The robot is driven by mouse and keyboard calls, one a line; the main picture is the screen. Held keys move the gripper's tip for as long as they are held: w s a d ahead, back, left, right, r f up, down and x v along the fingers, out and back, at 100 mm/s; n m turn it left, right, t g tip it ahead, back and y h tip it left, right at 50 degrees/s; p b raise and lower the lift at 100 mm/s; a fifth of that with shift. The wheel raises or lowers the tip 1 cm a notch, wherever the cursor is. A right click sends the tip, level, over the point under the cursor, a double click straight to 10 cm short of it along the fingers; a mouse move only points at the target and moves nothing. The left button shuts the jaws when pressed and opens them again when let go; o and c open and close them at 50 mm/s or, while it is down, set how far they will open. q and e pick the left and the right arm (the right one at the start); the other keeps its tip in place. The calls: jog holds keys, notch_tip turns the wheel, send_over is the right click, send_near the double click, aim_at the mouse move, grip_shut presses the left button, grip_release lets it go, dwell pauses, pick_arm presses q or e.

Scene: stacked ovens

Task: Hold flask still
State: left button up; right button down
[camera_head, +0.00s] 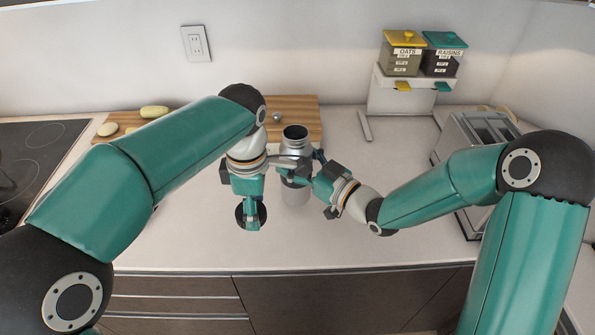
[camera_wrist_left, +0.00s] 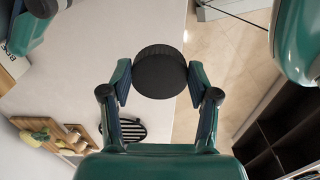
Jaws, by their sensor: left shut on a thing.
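A silvery flask (camera_head: 295,197) stands upright on the counter with its dark mouth open at the top. My right gripper (camera_head: 290,175) reaches in from the right and is shut on the flask's body, covering part of its middle. My left gripper (camera_head: 250,212) is left of the flask, pointing down, and is shut on a round black lid (camera_head: 240,214). In the left wrist view the lid (camera_wrist_left: 160,72) sits between both fingertips, apart from the flask. The flask is not clearly seen in the left wrist view.
A wooden board (camera_head: 300,104) lies behind the flask. A cooktop (camera_head: 40,150) is at the left. A dispenser with oats and raisins bins (camera_head: 405,60) stands at the back right, and a toaster (camera_head: 460,135) at the right. The counter in front is clear.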

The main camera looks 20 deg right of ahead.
jog(key=shift+f, duration=2.2)
jog(key=shift+f, duration=0.1)
jog(key=shift+c, duration=0.2)
grip_release()
jog(key=shift+s, duration=0.1)
